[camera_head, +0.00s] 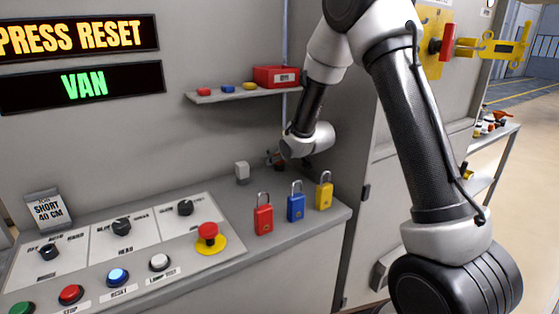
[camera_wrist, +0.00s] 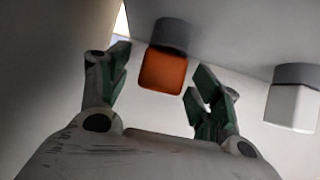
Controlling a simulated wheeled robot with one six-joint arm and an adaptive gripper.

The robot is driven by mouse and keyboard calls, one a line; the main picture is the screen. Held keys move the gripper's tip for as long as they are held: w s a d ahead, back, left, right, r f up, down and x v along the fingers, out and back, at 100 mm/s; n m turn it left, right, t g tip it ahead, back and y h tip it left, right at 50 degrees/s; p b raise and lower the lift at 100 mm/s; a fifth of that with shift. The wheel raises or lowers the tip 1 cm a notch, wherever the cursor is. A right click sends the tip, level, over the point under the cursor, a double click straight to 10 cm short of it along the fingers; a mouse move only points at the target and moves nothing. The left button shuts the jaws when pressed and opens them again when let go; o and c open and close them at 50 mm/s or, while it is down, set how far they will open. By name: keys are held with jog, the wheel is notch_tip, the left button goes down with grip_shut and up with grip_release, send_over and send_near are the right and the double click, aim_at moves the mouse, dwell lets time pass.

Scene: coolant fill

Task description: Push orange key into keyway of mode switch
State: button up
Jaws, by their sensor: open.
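The orange key (camera_wrist: 163,72) shows in the wrist view as a rounded orange block below a grey round collar (camera_wrist: 172,36) on a pale surface. My gripper (camera_wrist: 161,63) is open, with one green-padded finger on each side of the orange block. Gaps show on both sides, so the fingers do not appear to grip it. In the head view my gripper (camera_head: 273,158) is by the back wall, right of a small white block, and the orange key is hidden there.
A white block (camera_wrist: 293,106) on a similar collar is at right; it also appears in the head view (camera_head: 242,172). Red (camera_head: 263,219), blue (camera_head: 296,207) and yellow (camera_head: 325,195) padlocks stand on the ledge. A shelf (camera_head: 220,97) is above; console knobs and buttons are left.

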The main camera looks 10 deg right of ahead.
jog(key=c, duration=1)
